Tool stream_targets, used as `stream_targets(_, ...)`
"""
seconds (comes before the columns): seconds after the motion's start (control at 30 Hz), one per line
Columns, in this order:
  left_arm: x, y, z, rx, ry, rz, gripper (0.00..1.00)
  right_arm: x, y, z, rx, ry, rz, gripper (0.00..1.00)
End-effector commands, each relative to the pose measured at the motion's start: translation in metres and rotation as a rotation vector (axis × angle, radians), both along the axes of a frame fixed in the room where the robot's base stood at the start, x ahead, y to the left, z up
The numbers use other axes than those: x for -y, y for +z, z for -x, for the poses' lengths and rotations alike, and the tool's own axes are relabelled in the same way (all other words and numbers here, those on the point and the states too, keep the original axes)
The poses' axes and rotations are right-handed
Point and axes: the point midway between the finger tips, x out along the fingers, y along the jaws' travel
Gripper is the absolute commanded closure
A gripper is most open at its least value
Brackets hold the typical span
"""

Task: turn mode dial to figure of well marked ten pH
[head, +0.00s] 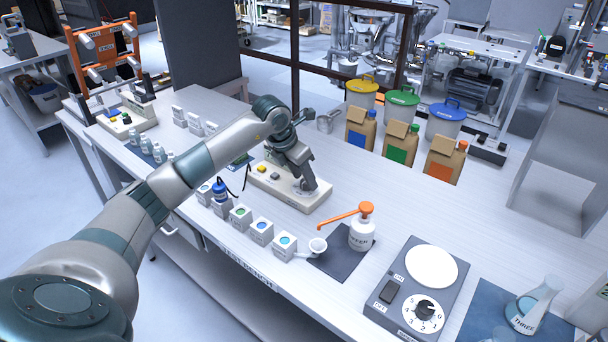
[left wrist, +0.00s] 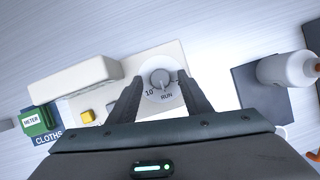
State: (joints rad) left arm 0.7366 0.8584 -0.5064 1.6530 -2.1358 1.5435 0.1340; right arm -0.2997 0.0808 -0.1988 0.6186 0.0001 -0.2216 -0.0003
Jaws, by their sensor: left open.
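The mode dial (left wrist: 162,78) is a grey round knob on a pale disc printed "10" and "RUN" in the left wrist view. I cannot tell which mark its pointer faces. It sits on the cream meter (head: 265,187), which has a yellow button (left wrist: 88,117) and stands on the bench. My left gripper (head: 306,186) points down over the dial end of the meter. Its jaws are open, one finger on each side of the dial in the left wrist view. Contact with the knob cannot be told. In the head view the gripper hides most of the dial. My right gripper is out of view.
Several white wells with coloured tops, such as the blue one (head: 261,230), line the bench's front edge. An orange-pump bottle (head: 362,235) stands on a dark mat right of the meter. A grey stirrer (head: 418,290) is farther right. Bench behind the pump bottle is clear.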

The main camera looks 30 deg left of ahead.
Motion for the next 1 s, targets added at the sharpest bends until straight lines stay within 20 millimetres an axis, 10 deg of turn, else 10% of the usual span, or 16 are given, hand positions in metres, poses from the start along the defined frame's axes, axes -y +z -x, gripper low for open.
stream_targets(0.43, 0.0008, -0.0089, -0.0032, 0.000, -0.001, 0.000, 0.55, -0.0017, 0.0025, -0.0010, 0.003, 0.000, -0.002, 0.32)
stream_targets(0.63, 0.0007, -0.0087, -0.0031, 0.000, -0.001, 0.000, 0.97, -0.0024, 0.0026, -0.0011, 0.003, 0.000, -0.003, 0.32)
stream_targets(1.0, -0.0004, -0.0095, -0.0035, 0.001, -0.028, -0.002, 0.96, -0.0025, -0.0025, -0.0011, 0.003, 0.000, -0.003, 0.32)
